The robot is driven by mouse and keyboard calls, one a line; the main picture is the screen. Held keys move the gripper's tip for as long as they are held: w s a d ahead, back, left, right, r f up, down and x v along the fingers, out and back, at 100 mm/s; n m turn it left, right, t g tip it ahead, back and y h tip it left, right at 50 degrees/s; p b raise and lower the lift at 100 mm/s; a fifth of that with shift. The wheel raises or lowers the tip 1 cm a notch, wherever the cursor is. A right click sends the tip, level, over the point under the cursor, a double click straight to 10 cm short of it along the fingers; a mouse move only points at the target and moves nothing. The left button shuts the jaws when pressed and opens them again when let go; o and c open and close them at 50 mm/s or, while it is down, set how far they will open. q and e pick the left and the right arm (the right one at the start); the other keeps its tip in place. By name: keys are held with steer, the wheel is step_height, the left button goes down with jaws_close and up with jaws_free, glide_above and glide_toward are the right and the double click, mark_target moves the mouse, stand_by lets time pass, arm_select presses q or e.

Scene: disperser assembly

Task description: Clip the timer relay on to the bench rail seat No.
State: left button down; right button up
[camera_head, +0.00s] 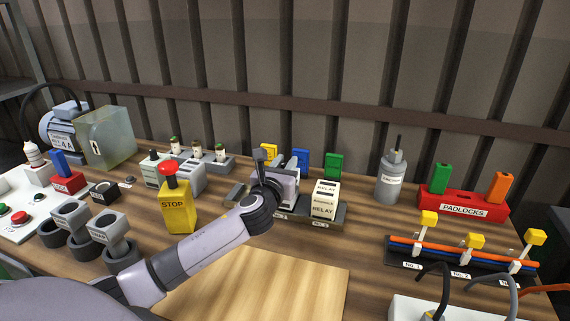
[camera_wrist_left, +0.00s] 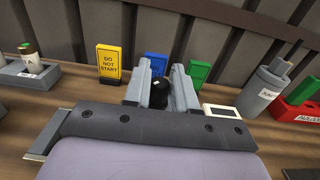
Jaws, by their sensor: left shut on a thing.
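My left gripper (camera_head: 285,166) is at the dark bench rail (camera_head: 300,214) in the middle of the bench. Its fingers, in the left wrist view (camera_wrist_left: 162,88), are shut on a dark, rounded part. I take this part for the timer relay (camera_wrist_left: 160,95), though most of it is hidden by the fingers and hand. I cannot tell whether it touches the rail. A white relay (camera_head: 325,197) marked RELAY sits upright at the rail's right end, just right of the gripper. My right gripper is not in view.
Yellow (camera_head: 269,153), blue (camera_head: 300,158) and green (camera_head: 334,164) tags stand behind the rail. A yellow STOP box (camera_head: 177,208) is to the left. A grey canister (camera_head: 392,180) and a red padlock stand (camera_head: 464,204) are to the right. A pale wooden board (camera_head: 260,287) in front is bare.

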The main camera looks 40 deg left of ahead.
arm_select(q)
steer(key=shift+f+b, duration=0.6)
steer(key=shift+f, duration=0.25)
steer(key=c, duration=0.8)
jaws_free()
steer(key=shift+c, duration=0.2)
steer(key=shift+f, duration=0.1)
steer(key=shift+s, duration=0.1)
steer(key=v, duration=0.7)
